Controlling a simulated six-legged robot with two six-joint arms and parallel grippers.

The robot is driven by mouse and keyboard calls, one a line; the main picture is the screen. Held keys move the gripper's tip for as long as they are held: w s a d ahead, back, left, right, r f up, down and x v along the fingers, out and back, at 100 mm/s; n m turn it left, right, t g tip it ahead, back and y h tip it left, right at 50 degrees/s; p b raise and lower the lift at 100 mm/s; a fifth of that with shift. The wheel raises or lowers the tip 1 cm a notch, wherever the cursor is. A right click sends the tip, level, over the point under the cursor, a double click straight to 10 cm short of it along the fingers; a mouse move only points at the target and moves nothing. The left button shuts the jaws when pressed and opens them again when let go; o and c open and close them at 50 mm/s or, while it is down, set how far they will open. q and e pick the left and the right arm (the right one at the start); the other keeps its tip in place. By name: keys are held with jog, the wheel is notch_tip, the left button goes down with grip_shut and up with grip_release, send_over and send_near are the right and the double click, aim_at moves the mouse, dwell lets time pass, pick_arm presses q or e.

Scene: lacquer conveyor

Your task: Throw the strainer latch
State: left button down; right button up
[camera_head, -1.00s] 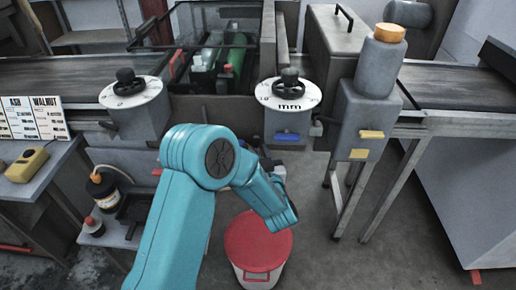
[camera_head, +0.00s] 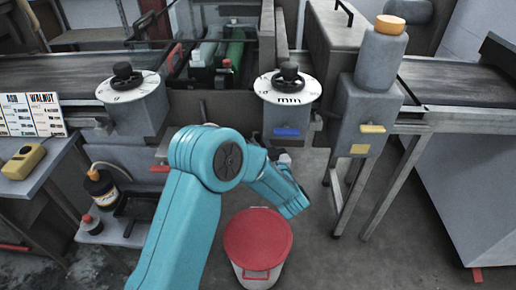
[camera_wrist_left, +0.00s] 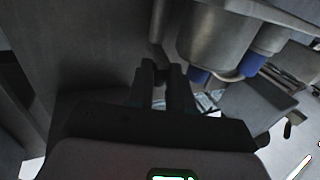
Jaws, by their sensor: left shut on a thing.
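My left gripper (camera_wrist_left: 162,88) shows in the left wrist view with its dark fingers close together. It is shut on a small dark piece that seems to be the strainer latch, though its shape is mostly hidden between the fingers. A grey metal cylinder (camera_wrist_left: 208,42) with blue parts (camera_wrist_left: 198,75) and a thin wire loop stands just right of the fingertips. In the head view my teal left arm bends over the floor before the machine, and its fingers are hidden. My right gripper is not in view.
A red-lidded bucket (camera_head: 258,237) stands below my forearm. A side shelf (camera_head: 110,229) holds bottles.

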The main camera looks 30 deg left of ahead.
pick_arm(q)
jog(key=c, duration=1.3)
grip_release()
jog(key=shift+d, duration=0.1)
jog(key=v, duration=1.6)
jog(key=shift+b, duration=0.3)
jog(key=shift+d, duration=0.1)
